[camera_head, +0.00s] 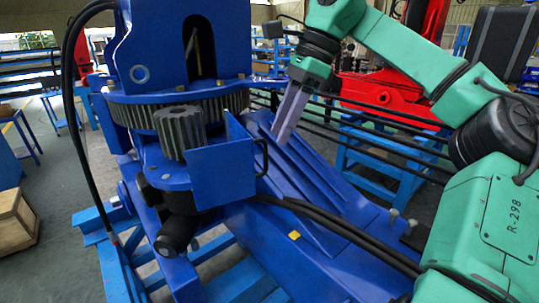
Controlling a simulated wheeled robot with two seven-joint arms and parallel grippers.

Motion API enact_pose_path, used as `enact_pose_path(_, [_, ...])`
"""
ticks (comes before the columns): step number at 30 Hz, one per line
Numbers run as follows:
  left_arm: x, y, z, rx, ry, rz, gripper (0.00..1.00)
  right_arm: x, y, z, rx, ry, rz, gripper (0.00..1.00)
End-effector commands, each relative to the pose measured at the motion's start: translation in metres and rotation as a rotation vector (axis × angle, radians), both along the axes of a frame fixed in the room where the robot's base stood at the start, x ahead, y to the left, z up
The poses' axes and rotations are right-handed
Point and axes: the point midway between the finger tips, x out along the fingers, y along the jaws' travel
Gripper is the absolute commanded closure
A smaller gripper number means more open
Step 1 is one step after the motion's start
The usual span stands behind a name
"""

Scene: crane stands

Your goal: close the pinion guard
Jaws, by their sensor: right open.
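The pinion guard (222,163) is a flat blue plate with an upright edge, just right of and in front of the grey toothed pinion (180,131). A black bar handle (263,156) is on its right edge. The pinion's teeth are uncovered on the side facing me, beside the large ring gear (137,112). My right gripper (282,138) is open and empty, its long grey fingers pointing down, to the right of and above the handle and apart from it. The fingers overlap in this view. My left gripper is not in view.
The blue crane body (185,45) rises behind the pinion. Black hoses (335,232) run across the blue beam (310,195) below the guard. A dark motor (180,232) hangs under the pinion. A wooden crate (15,222) is at far left; red machinery (390,92) stands behind.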

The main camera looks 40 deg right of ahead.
Motion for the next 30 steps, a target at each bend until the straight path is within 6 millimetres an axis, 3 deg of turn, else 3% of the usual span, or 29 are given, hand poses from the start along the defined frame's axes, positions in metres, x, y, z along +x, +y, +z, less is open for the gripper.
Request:
enact_pose_path(4, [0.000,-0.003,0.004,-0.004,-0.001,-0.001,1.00,0.007,0.013,-0.034,0.004,0.003,0.004,0.58])
enact_pose_path(7, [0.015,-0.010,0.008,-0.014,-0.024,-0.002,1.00,0.011,0.018,-0.050,0.003,0.002,0.002,0.58])
enact_pose_path(12, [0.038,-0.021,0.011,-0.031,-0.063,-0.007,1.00,0.013,0.022,-0.062,0.002,0.000,0.000,0.58])
enact_pose_path(17, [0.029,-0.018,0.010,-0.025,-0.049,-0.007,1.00,0.013,0.022,-0.062,0.002,0.000,-0.002,0.58])
enact_pose_path(18, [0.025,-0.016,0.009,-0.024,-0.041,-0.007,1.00,0.013,0.022,-0.062,0.002,0.000,-0.002,0.62])
enact_pose_path(21, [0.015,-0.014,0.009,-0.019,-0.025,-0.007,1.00,0.013,0.022,-0.062,0.002,0.000,-0.002,1.00])
enact_pose_path(30, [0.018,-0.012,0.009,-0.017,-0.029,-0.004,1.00,0.013,0.022,-0.061,0.002,0.000,-0.002,1.00])
